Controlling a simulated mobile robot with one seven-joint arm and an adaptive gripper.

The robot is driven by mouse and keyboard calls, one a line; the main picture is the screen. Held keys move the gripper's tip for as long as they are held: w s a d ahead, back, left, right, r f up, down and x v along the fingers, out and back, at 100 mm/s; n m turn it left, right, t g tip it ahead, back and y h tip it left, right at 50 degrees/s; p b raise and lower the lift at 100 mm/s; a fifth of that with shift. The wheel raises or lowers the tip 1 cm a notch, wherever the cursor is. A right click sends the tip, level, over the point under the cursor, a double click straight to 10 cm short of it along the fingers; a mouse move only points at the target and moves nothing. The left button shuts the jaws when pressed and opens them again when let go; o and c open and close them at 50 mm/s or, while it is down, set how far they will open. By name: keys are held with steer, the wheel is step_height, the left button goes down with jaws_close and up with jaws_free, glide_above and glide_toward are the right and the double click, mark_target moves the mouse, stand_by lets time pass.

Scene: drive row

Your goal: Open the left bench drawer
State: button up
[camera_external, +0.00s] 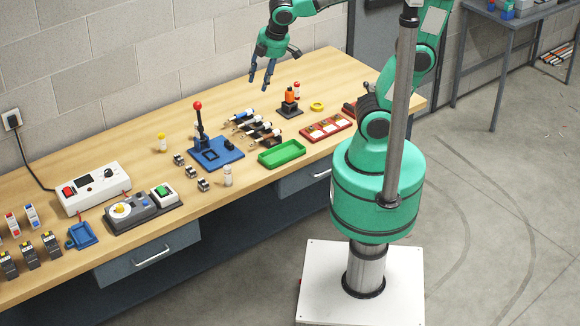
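The left bench drawer (118,270) has a grey front and sits under the front edge of the wooden bench, at the lower left. Its front looks flush below the bench top, so it appears shut. Its pale bar handle (152,256) is in plain view, with nothing touching it. My gripper (260,83) is high above the back of the bench, far up and to the right of this drawer. Its two dark blue fingers point down and stand apart, with nothing seen between them.
A second drawer (296,181) is partly hidden behind my green body. The bench top (95,160) carries a control box (140,207), a blue lever press (215,153), a green tray (282,154) and several small parts. The floor before the left drawer is clear.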

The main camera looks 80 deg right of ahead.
steer(key=w+a+f+n+g+h, duration=0.1)
steer(key=w+a+f+n, duration=0.15)
steer(key=w, duration=0.25)
steer(key=w+a+f+n+h, duration=0.2)
steer(key=w+a+n, duration=0.1)
steer(key=w+n, duration=0.15)
steer(key=w+a+f+n+g+h, duration=0.1)
steer(key=w+a+f+n, duration=0.2)
steer(key=w, duration=0.3)
steer(key=w+a+f+n+t+h, duration=0.1)
steer(key=w+a+f+n+h, duration=0.2)
steer(key=w+a+f+n, duration=0.75)
steer(key=s+a+f+n+t+h, duration=0.1)
steer(key=a+f+n+t, duration=0.3)
steer(key=a+f+n, duration=0.5)
steer(key=s+a+f+n+t+h+p, duration=0.1)
steer(key=a+f+n+t, duration=0.3)
steer(key=a+f+n, duration=0.5)
steer(key=a+f, duration=0.4)
steer(key=f, duration=0.4)
steer(key=a+f, duration=0.5)
steer(key=f, duration=0.3)
steer(key=shift+f+t+p, duration=0.25)
steer(key=shift+t+p, duration=0.05)
steer(key=shift+t, duration=0.1)
steer(key=shift+w+d, duration=0.1)
steer(key=x, duration=1.3)
steer(key=shift+w+d+r+b, duration=0.2)
steer(key=shift+d+b, duration=0.1)
